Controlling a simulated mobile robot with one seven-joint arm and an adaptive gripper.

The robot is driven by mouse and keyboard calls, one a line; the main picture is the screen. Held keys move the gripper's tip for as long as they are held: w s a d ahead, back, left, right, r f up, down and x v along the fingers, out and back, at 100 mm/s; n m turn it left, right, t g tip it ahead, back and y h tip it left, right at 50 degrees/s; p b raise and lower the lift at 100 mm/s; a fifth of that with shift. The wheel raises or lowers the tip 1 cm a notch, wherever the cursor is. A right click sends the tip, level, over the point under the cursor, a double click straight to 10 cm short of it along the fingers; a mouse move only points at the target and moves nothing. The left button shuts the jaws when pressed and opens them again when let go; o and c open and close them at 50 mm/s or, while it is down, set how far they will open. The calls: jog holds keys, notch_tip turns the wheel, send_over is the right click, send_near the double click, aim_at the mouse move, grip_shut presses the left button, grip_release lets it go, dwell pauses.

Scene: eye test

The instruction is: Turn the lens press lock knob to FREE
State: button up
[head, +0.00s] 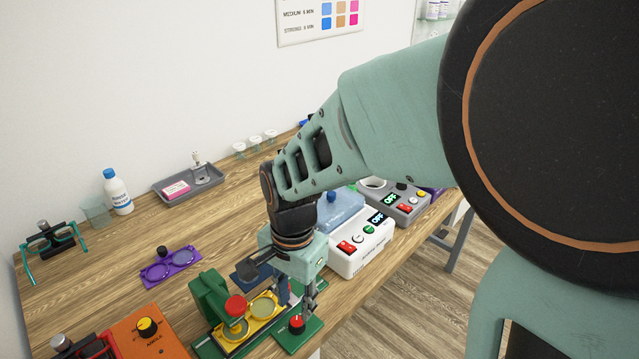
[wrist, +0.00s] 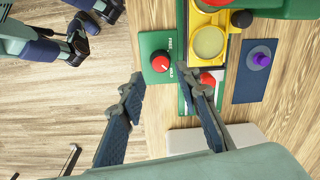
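The lens press (head: 212,296) is green, with a yellow lens holder (head: 268,306) carrying two round lenses; part of the yellow holder also shows in the wrist view (wrist: 193,42). Beside it a red lock knob (head: 297,323) sits on a small green plate. In the wrist view the knob (wrist: 161,62) lies just ahead of my fingertips, roughly between their lines. White lettering beside it seems to include FREE; which way the knob points is too small to tell. My gripper (wrist: 160,72) is open and empty, fingers apart; in the head view it points down above the press (head: 300,290).
A white device (head: 358,246) with a lit OFF display stands just behind my gripper, with a grey one (head: 400,208) beyond. An orange box (head: 148,336) with a yellow knob is at front left. A blue pad (wrist: 255,75) with a purple knob lies beside the press. The table edge is close.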

aim_at(296, 323)
notch_tip(296, 323, down, 7)
jog(key=shift+a+f, duration=0.1)
dwell(0.3)
grip_shut()
jog(key=shift+w, duration=0.1)
